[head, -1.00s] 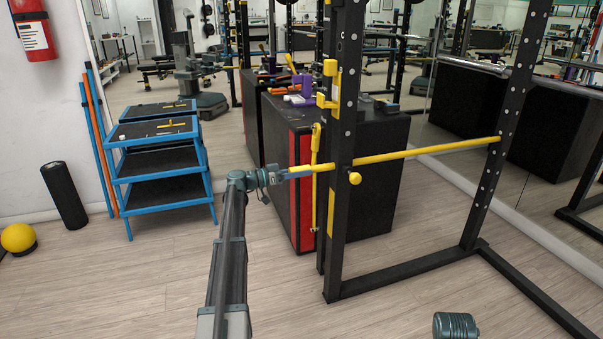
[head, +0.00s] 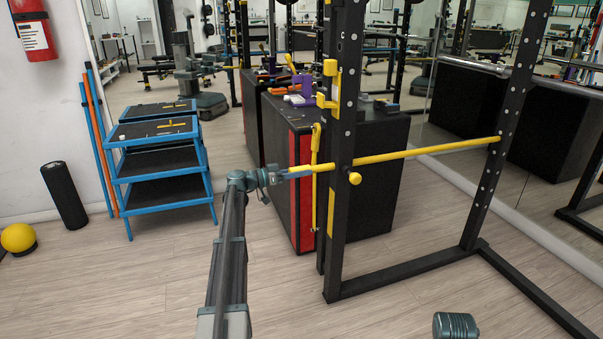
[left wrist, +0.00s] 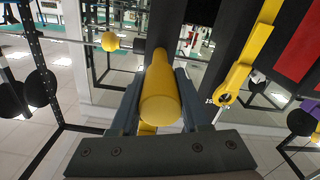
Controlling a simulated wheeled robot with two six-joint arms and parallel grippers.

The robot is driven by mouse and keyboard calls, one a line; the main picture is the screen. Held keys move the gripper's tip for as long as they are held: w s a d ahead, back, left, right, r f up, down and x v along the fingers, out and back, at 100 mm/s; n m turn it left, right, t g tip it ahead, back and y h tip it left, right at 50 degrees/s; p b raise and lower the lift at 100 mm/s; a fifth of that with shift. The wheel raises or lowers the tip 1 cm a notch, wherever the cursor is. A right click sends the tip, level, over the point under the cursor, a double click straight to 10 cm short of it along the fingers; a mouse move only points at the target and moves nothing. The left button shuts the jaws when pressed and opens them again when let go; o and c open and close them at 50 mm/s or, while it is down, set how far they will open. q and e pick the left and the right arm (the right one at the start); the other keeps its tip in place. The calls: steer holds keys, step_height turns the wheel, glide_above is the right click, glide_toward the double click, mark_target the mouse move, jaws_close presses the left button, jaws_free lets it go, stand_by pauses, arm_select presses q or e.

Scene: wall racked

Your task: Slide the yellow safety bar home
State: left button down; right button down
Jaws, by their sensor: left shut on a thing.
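The yellow safety bar (head: 430,150) runs nearly level through the near black upright (head: 343,130) and reaches the far upright (head: 490,150). Its near end sticks out to the left of the near upright. My left gripper (head: 302,171) is shut on that end, left of the near upright. In the left wrist view the rounded bar end (left wrist: 160,105) lies between my two fingers and points away toward the rack. Whether the bar passes into the far upright's hole is too small to tell. My right gripper is not in view.
A yellow knob (head: 354,179) and a yellow hook (head: 330,85) are on the near upright. A black box with red strips (head: 300,200) stands behind it. A blue shelf cart (head: 160,190) stands to the left. A ribbed grey-green object (head: 455,325) shows at the bottom edge.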

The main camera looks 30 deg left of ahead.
mark_target(321, 168)
arm_select(q)
steer(key=x, duration=0.7)
steer(key=shift+c, duration=1.9)
jaws_free()
steer(key=shift+w+d, duration=0.1)
steer(key=shift+d, duration=0.05)
steer(key=v, duration=1.3)
steer(key=shift+s+a, duration=0.25)
steer(key=shift+a, duration=0.05)
